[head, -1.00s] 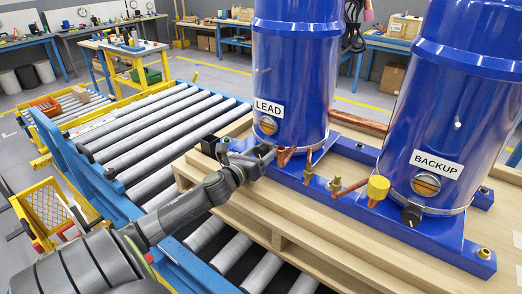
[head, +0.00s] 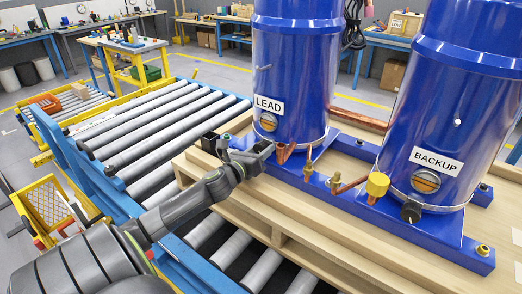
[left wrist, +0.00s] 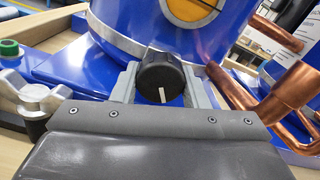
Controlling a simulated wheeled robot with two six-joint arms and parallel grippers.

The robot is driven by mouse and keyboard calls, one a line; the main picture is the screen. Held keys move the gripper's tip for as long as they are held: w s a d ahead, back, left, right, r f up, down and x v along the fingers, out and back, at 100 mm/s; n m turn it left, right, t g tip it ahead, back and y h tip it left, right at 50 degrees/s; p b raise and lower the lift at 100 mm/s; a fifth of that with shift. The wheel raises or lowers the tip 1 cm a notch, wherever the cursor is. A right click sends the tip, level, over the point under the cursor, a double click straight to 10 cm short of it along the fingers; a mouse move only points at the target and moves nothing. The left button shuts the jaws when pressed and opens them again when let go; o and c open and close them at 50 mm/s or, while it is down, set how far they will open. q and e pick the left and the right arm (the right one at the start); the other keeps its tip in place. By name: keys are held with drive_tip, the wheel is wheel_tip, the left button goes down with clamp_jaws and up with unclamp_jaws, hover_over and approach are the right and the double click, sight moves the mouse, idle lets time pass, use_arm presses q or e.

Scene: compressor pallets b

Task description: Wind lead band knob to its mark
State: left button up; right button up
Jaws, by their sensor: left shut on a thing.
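The blue lead compressor (head: 292,75) stands upright on the pallet, with a LEAD label (head: 268,106). Its black band knob (left wrist: 160,77) sits between the two jaws of my left gripper (left wrist: 161,84) in the left wrist view. The knob's white line points down and slightly right. The metal band (left wrist: 118,38) runs behind the knob. No target mark can be made out there. In the head view my left gripper (head: 266,150) hides the knob at the lead compressor's foot. My right gripper is in neither view.
The backup compressor (head: 450,100) stands at the right, with its own black knob (head: 411,210). Copper pipes (left wrist: 290,90) run close to the right of my left gripper. A wing-shaped metal clamp (left wrist: 38,103) lies to its left. Rollers (head: 160,120) extend left of the pallet.

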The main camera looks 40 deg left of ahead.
use_arm(q)
drive_tip(key=n, duration=0.3)
drive_tip(key=shift+n, duration=0.3)
drive_tip(key=n, duration=0.3)
drive_tip(key=shift+d+n, duration=0.1)
drive_tip(key=shift+n, duration=0.2)
drive_tip(key=n, duration=0.3)
drive_tip(key=shift+r+n, duration=0.1)
drive_tip(key=shift+n, duration=0.2)
drive_tip(key=n, duration=0.3)
drive_tip(key=shift+n+b, duration=0.3)
drive_tip(key=n+b, duration=0.1)
drive_tip(key=n, duration=0.5)
drive_tip(key=shift+r, duration=0.15)
drive_tip(key=n, duration=0.6)
drive_tip(key=shift+n, duration=0.4)
drive_tip(key=o, duration=1)
drive_tip(key=shift+r, duration=0.1)
drive_tip(key=shift+c, duration=0.2)
